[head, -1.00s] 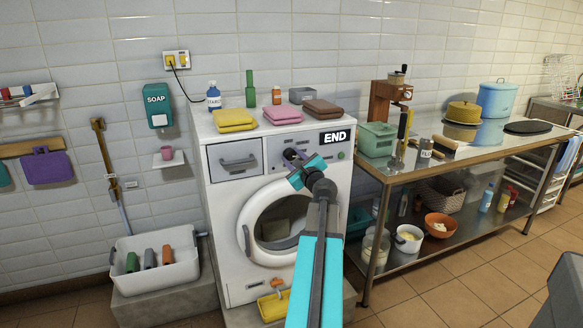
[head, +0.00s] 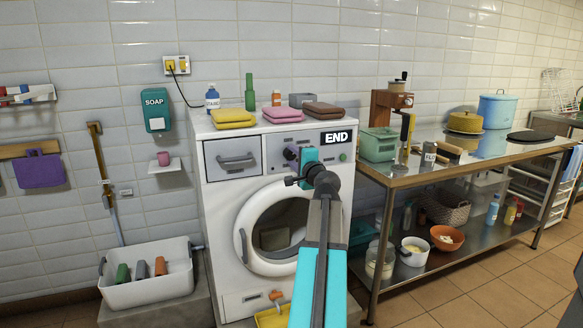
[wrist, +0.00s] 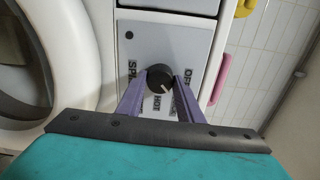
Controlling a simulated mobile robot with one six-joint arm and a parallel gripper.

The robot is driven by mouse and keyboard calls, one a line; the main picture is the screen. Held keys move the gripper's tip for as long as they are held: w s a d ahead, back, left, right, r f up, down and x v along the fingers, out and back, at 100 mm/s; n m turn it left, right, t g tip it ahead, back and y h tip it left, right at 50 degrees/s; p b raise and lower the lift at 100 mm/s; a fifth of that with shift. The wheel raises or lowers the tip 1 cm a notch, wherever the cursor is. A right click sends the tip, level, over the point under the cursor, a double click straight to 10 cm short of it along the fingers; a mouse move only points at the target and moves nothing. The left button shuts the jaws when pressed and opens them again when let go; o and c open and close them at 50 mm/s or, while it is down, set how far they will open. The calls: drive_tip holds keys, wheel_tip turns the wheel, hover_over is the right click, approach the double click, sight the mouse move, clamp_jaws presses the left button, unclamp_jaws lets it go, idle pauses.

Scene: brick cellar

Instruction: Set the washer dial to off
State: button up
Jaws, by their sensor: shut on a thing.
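The white washer (head: 215,180) stands against the tiled wall, its screen (head: 334,137) reading END. A white mark on the dial points down and right, between the labels HOT (wrist: 155,103) and OFF (wrist: 187,76). Another label, starting SP, is partly hidden by the left finger.
Folded towels (head: 282,115) and bottles stand on the washer top. The round door (head: 240,235) is below the panel. A steel table (head: 400,180) with kitchen things stands close on the right. A white tub (head: 150,285) is at the lower left.

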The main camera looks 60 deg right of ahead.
drive_tip(key=n+b, duration=0.5)
drive_tip(key=shift+d+n, duration=0.1)
drive_tip(key=shift+n, duration=0.2)
drive_tip(key=shift+r+n+b, duration=0.15)
drive_tip(key=shift+n+b, duration=0.75)
drive_tip(key=shift+n, duration=0.05)
drive_tip(key=shift+r+n+b, duration=0.15)
drive_tip(key=shift+n+b, duration=0.7)
drive_tip(key=shift+n, duration=0.1)
drive_tip(key=o, duration=1.1)
drive_tip(key=shift+w, duration=0.1)
drive_tip(key=shift+c, duration=0.2)
drive_tip(key=shift+f, duration=0.15)
drive_tip(key=shift+s+a, duration=0.25)
drive_tip(key=shift+s, duration=0.05)
drive_tip(key=p+v, duration=0.2)
drive_tip(key=v, duration=1.1)
drive_tip(key=shift+p, duration=0.3)
